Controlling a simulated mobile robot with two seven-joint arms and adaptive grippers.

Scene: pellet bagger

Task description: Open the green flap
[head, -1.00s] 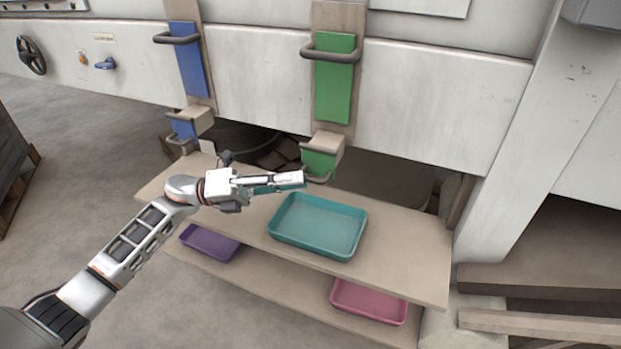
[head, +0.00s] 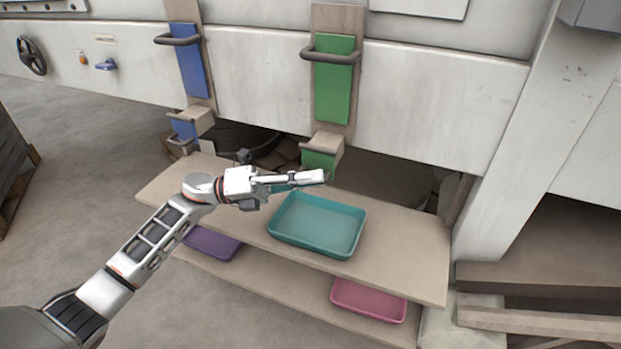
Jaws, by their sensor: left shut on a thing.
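The green flap (head: 319,160) is a small green plate on the front of a beige spout, below a tall green panel (head: 333,85) with its own grey handle. The flap hangs down over the spout front. My left gripper (head: 318,177) is at the flap's lower edge, shut on the flap's handle, which its fingers mostly hide. My right gripper is not in view.
A teal tray (head: 363,228) stands on the upper shelf (head: 410,262) just below my left gripper. Purple (head: 212,243) and pink (head: 368,301) trays sit on the lower shelf. A blue flap (head: 183,130) and blue panel (head: 188,62) are to the left.

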